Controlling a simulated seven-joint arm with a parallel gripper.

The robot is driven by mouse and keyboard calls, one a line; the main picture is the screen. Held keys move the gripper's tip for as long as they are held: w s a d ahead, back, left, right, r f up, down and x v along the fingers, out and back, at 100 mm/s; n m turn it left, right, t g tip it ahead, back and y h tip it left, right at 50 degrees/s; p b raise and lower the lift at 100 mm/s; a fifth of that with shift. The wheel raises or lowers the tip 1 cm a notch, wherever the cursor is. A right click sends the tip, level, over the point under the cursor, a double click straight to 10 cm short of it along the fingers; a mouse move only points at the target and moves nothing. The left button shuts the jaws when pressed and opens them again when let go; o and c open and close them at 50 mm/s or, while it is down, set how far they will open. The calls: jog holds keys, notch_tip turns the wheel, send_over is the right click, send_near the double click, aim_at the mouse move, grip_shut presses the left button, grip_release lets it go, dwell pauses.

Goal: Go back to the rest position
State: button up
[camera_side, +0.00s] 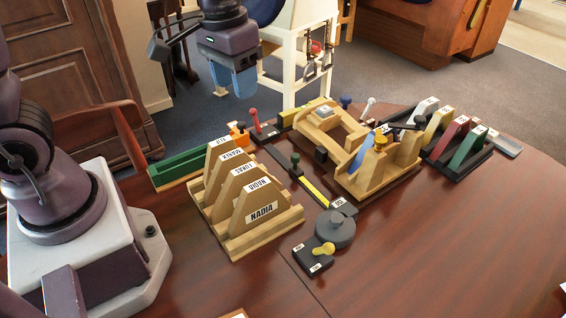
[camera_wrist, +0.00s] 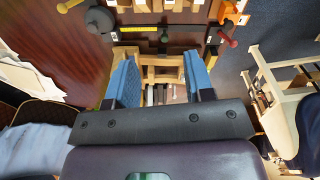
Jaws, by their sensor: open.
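My gripper (camera_side: 240,84) hangs in the air above the back left of the table, pointing down, with blue fingers. In the wrist view the two blue fingers (camera_wrist: 156,82) are spread wide apart with nothing held between them. The fingers are clear of everything on the table. Below lies a wooden rack (camera_side: 246,205) with several sloped, name-labelled blocks, one reading NADIA. To its right stands a wooden fixture (camera_side: 372,172) with a blue strip and a yellow knob.
A dark round base (camera_side: 335,230) with a yellow knob stands at the front. A green tray (camera_side: 180,168) is at the left and a rack of coloured, labelled pieces (camera_side: 470,142) at the right. A white frame stand (camera_side: 300,65) is behind the table. The front right of the table is clear.

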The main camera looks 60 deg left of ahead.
jog(key=s+r+m+t, duration=0.2)
jog(key=s+r+t, duration=0.2)
jog(key=s+r, duration=0.4)
jog(key=shift+s+t, duration=0.4)
jog(key=shift+s, duration=1.15)
